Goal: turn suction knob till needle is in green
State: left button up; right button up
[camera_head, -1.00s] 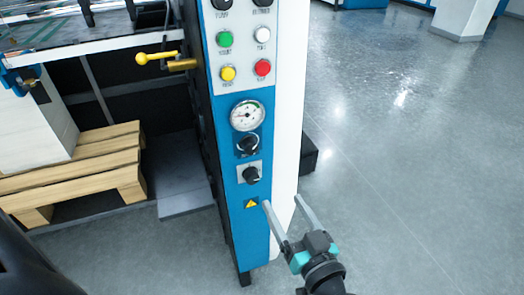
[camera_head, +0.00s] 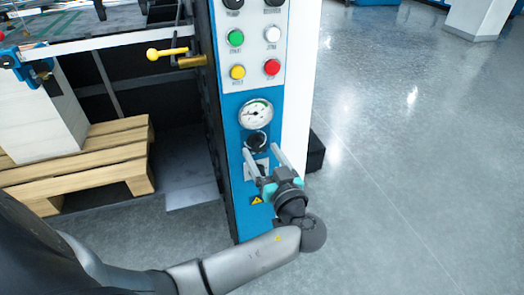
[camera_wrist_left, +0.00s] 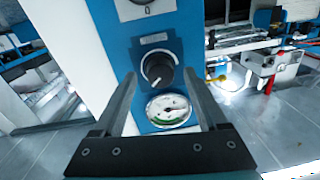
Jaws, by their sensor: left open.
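The round white gauge (camera_head: 256,113) sits on the blue panel below the push buttons. A short green band shows on its dial; the needle is too small to read surely. The black knob (camera_head: 257,140) is just below the gauge. My left gripper (camera_head: 262,151) is open and empty in front of the panel, its fingertips just below this knob. The lower knob is mostly hidden behind the gripper. In the left wrist view the knob (camera_wrist_left: 157,68) and gauge (camera_wrist_left: 168,108) appear upside down between the two fingers, the knob not gripped. My right gripper is not in view.
Green (camera_head: 236,37), white, yellow and red (camera_head: 272,67) buttons sit above the gauge. A yellow-handled lever (camera_head: 166,53) sticks out left of the panel. A wooden pallet (camera_head: 90,165) stands at the left. The floor to the right is open.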

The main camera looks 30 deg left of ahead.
pick_arm(q)
jog(key=shift+w+a, duration=0.25)
jog(key=shift+a, duration=0.05)
jog(key=shift+c, duration=0.2)
grip_shut()
dwell(0.3)
